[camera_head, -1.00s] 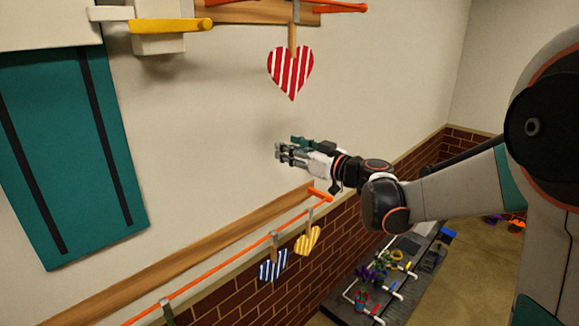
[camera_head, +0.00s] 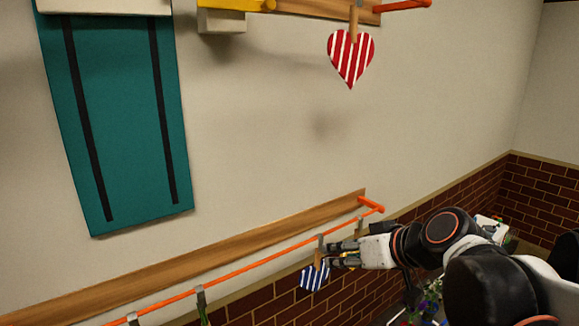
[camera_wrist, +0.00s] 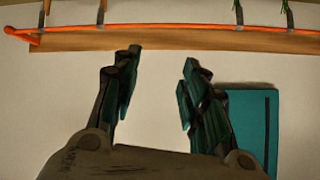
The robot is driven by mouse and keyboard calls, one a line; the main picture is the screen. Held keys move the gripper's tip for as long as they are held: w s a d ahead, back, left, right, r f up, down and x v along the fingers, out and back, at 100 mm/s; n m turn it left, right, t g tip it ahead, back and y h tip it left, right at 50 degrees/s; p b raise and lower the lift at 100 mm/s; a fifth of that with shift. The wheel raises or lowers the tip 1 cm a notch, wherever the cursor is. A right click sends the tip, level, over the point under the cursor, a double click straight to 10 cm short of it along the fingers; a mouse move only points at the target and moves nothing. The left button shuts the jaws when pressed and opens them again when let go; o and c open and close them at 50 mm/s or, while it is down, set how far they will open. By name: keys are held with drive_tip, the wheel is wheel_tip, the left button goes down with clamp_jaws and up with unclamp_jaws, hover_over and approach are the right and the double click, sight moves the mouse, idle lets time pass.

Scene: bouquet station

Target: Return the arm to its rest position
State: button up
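My gripper (camera_head: 341,253) is at the lower right of the head view, in front of the orange rail and beside the blue striped heart. In the wrist view my gripper (camera_wrist: 159,78) shows its two dark fingers spread apart, with nothing between them. My arm (camera_head: 440,240) reaches in from the lower right and is bent. The yellow striped heart seen earlier is hidden behind my gripper and wrist.
A blue striped heart (camera_head: 314,279) hangs from the orange rail (camera_head: 250,268). A red striped heart (camera_head: 351,57) hangs higher up. A teal panel (camera_head: 120,120) is on the wall at left. Potted plants (camera_head: 430,300) stand low at right. The wall between is clear.

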drive_tip(key=s+d+f+m+g+h+b, duration=0.1)
drive_tip(key=s+d+f+m+h+b, duration=0.1)
drive_tip(key=s+f, duration=0.6)
drive_tip(key=s+d+f+m+g+h+b, duration=0.1)
drive_tip(key=s+d+f+h+b, duration=0.3)
drive_tip(key=s+f, duration=0.4)
drive_tip(key=shift+d+m+b, duration=0.6)
drive_tip(key=shift+d+b, duration=0.1)
drive_tip(key=shift+d, duration=0.55)
